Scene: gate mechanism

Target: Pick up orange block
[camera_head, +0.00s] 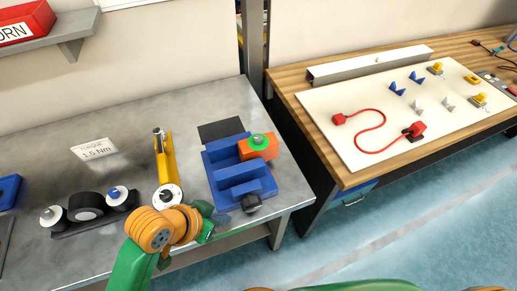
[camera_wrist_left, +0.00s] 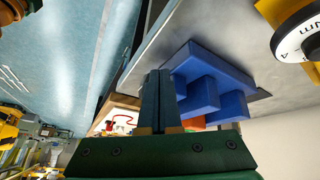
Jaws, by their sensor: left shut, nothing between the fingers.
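Only a small part of the orange block (camera_wrist_left: 193,123) shows in the left wrist view, beyond the blue fixture (camera_wrist_left: 205,95) and partly hidden by my gripper. My left gripper (camera_head: 214,220) is at the table's front edge, in front of the fixture and apart from the block. In the left wrist view its fingers (camera_wrist_left: 159,98) are together, with nothing between them. My right gripper is not in view.
A wooden bench (camera_head: 345,178) with a white board is across a gap on the right.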

